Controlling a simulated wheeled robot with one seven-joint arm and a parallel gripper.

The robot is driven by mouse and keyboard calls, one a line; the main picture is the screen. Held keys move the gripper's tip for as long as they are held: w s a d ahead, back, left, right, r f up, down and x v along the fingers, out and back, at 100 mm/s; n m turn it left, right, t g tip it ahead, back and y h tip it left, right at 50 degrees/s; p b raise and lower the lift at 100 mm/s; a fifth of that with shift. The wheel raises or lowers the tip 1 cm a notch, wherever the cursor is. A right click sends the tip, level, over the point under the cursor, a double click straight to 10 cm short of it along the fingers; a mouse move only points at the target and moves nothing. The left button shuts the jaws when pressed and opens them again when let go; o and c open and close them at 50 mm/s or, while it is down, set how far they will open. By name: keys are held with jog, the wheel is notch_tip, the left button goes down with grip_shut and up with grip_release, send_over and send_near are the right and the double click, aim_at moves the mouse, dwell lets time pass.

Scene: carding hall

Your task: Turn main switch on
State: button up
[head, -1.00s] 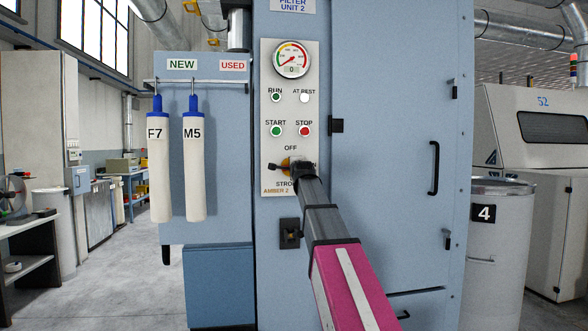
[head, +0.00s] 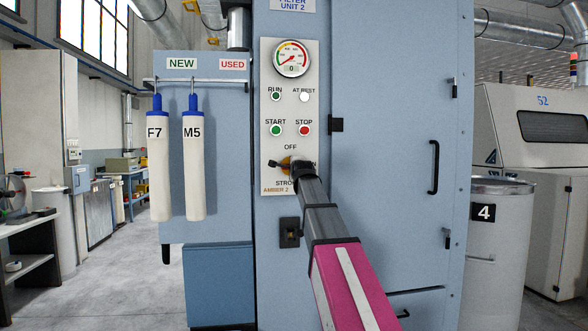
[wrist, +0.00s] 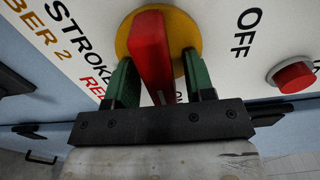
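The main switch is a red handle (wrist: 151,50) on a round yellow plate (wrist: 189,35), which also shows on the panel in the head view (head: 286,161). The handle's near end lies by a partly hidden ON label. OFF is printed above the switch and STROKE below it in the head view. My gripper (wrist: 157,75) has its two green fingers on either side of the handle. A narrow gap shows between the handle and the right finger, so it looks open. In the head view my gripper (head: 293,167) hides most of the handle.
The panel (head: 269,215) also carries a gauge (head: 293,58), a green START button (head: 275,130) and a red STOP button (head: 304,130). The AT REST lamp (head: 304,97) is white. A black latch (head: 289,232) sits below. Two filter sleeves (head: 159,170) (head: 194,170) hang at left.

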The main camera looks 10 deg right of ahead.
jog(key=s, duration=1)
jog(key=shift+s, duration=0.4)
